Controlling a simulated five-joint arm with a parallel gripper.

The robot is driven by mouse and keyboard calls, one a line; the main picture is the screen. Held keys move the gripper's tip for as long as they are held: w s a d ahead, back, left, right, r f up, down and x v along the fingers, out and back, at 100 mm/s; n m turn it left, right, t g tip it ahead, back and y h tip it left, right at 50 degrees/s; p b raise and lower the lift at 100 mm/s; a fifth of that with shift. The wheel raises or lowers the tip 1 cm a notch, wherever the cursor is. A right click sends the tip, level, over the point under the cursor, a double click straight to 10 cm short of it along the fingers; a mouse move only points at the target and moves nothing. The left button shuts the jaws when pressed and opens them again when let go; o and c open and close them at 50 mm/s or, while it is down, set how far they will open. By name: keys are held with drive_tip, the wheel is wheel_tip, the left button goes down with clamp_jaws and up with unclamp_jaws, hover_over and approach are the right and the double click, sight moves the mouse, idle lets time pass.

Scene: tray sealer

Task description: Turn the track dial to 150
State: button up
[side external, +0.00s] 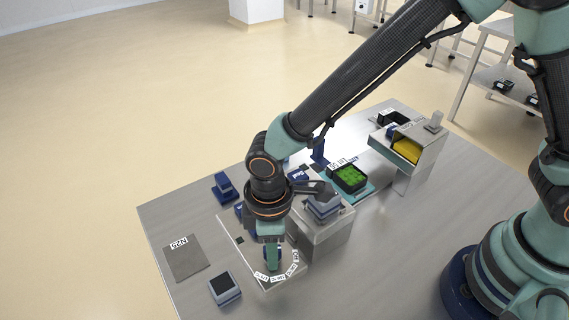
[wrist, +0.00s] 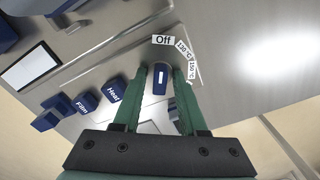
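The track dial (wrist: 160,78) is a blue knob with a white pointer mark, on a light panel. Its pointer is toward the Off label (wrist: 163,40). The 130 C label (wrist: 184,50) and the 150 C label (wrist: 191,71) curve away to its right. My gripper (wrist: 161,72) points down at the panel, its two green fingers on either side of the dial. Whether they touch it cannot be made out. In the side view my gripper (side external: 272,268) hides most of the dial, above the arc of labels.
Blue Heat (wrist: 113,90) and Fill (wrist: 82,104) controls lie left of the dial in the wrist view. In the side view, a grey block station (side external: 323,236), a tray with green contents (side external: 348,178) and a dark-topped block (side external: 224,288) stand on the bench.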

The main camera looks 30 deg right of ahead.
drive_tip(key=shift+c, duration=0.9)
drive_tip(key=m, duration=0.4)
drive_tip(key=shift+m, duration=0.5)
drive_tip(key=m, duration=0.2)
drive_tip(key=shift+m, duration=1.5)
